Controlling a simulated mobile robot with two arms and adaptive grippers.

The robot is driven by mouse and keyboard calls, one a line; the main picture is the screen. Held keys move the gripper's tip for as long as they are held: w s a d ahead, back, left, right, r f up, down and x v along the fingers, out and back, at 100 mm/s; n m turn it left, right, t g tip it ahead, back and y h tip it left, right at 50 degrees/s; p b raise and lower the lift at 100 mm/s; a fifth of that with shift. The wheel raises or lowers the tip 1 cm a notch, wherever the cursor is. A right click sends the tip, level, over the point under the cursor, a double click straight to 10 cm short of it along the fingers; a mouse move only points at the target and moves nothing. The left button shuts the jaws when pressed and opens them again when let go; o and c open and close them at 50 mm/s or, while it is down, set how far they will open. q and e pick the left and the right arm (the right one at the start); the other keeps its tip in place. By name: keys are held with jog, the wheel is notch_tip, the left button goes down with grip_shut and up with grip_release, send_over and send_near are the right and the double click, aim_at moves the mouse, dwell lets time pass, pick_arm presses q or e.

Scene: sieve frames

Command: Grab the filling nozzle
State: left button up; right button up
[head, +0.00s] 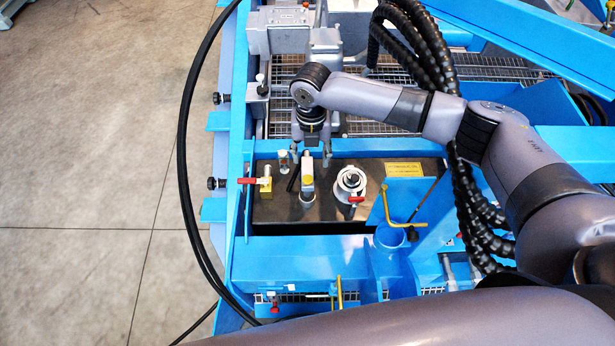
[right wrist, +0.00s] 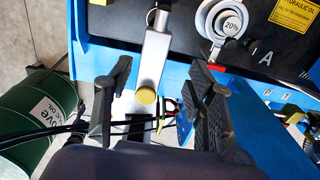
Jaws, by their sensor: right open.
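The filling nozzle (head: 307,185) is a silver upright piece with a yellow round cap, on the black tank top in the head view. In the right wrist view the silver nozzle (right wrist: 153,62) and its yellow cap lie between the two fingers, with gaps on both sides. My right gripper (head: 313,157) is open and hangs just above and behind the nozzle in the head view. Its black fingers (right wrist: 160,72) also show in the right wrist view, apart and holding nothing. My left gripper is not in view.
A round silver fitting with a red handle (head: 351,184) stands close to the right of the nozzle. A brass valve (head: 265,184) with a red handle stands to its left. Blue frame beams (head: 300,250) surround the tank. A green drum (right wrist: 35,120) shows in the wrist view.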

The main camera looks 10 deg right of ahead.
aim_at(307, 165)
jog(key=f, duration=0.3)
jog(key=f+p, duration=0.1)
jog(key=f, duration=0.1)
jog(key=shift+w+a+f, duration=0.3)
jog(key=shift+a, duration=0.05)
jog(key=shift+c, duration=0.6)
grip_shut()
jog(key=shift+r, duration=0.1)
